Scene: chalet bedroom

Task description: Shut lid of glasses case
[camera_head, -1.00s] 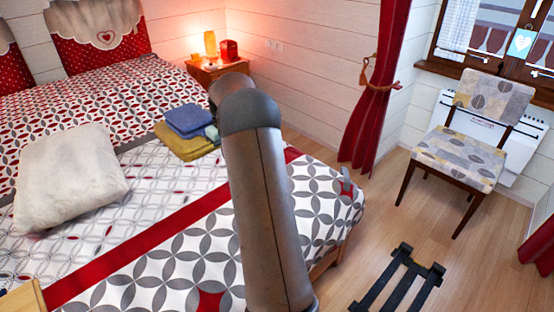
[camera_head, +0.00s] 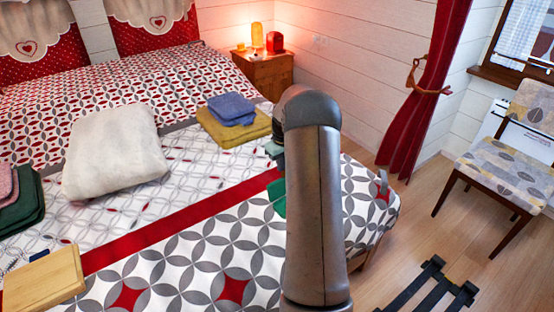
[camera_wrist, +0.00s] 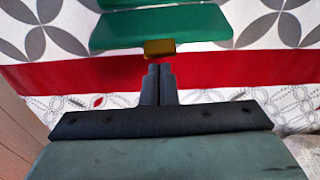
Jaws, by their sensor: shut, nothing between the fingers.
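The green glasses case shows at the top of the wrist view, with a flat green panel (camera_wrist: 160,27) and a strip of a second green part behind it at the picture's edge. A small brass-yellow tab (camera_wrist: 160,49) sits on its near edge. The case lies on the patterned bedspread beside the red stripe. In the head view only a green sliver of the case (camera_head: 278,197) shows left of my arm. My gripper (camera_wrist: 159,70) is shut and empty, its fingertips just short of the tab in the picture. Whether they touch it I cannot tell.
On the bed (camera_head: 190,250) are a white pillow (camera_head: 115,150), folded blue (camera_head: 232,109) and yellow (camera_head: 232,128) cloths, a wooden box or board (camera_head: 43,280), and dark green folded cloth (camera_head: 22,208). A chair (camera_head: 505,160) stands on the floor at right.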

